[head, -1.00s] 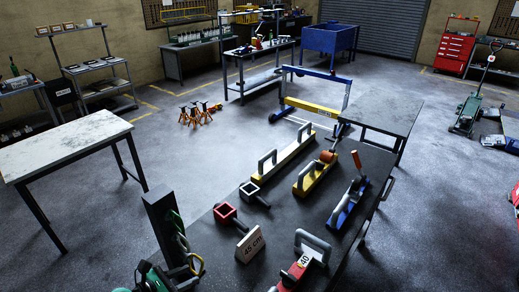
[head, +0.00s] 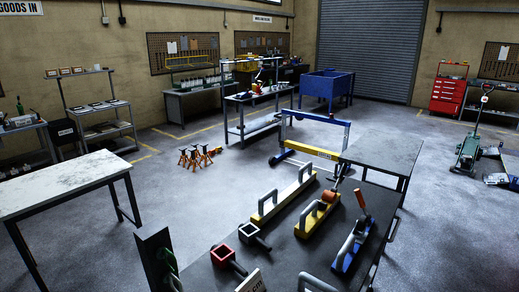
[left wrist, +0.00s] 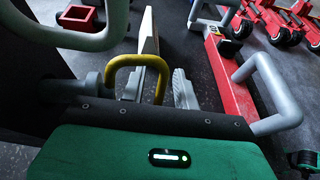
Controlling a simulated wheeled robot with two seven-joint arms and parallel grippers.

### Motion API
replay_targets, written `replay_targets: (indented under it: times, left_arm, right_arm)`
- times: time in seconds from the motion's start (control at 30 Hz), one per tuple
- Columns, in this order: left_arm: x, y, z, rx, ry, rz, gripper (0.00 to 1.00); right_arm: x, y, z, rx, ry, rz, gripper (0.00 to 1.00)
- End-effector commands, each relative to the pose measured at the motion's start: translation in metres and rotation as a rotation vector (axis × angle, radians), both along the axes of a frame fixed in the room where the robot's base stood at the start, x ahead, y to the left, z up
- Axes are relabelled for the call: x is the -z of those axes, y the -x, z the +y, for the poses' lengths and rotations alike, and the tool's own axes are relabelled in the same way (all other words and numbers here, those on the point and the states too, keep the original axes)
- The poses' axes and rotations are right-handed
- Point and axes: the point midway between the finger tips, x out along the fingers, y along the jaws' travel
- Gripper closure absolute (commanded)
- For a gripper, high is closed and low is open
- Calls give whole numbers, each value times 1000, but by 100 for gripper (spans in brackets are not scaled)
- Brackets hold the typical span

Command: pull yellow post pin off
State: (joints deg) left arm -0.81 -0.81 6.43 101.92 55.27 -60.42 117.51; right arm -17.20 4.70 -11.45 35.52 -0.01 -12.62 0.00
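The yellow post pin (left wrist: 140,62) shows as an arched loop handle in the left wrist view. My left gripper (left wrist: 158,90) has its two grey fingers apart, seemingly either side of the loop's right leg; I cannot tell whether they touch it. Its green housing fills the bottom of that view. The dark post (head: 153,258) stands at the lower left of the head view, with a green loop (head: 167,260) on its side; its lower part is cut off. A pale grey loop (left wrist: 75,38) is at upper left in the wrist view. My right gripper is not in view.
On the dark bench stand a red block (head: 228,256), a grey block (head: 252,235), yellow (head: 315,217) and blue (head: 352,245) handled tools. A red tool (left wrist: 222,85) with a grey handle (left wrist: 275,95) lies right of my left gripper. A pale-topped table (head: 65,185) is at left.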

Motion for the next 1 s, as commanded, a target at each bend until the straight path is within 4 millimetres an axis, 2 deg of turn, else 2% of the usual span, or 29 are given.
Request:
replay_targets:
  times: [0.03, 0.13, 0.43, 1.0]
  left_arm:
    - [0, 0, 0, 0, 0, 0, 80]
    - [0, 0, 0, 0, 0, 0, 100]
    - [-2, 1, -2, 0, 0, -1, 100]
    - [-2, 19, -24, 1, 0, 0, 100]
  right_arm:
    - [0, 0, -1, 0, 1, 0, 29]
    - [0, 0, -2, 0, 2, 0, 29]
    - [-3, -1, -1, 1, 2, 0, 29]
    - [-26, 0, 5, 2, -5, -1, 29]
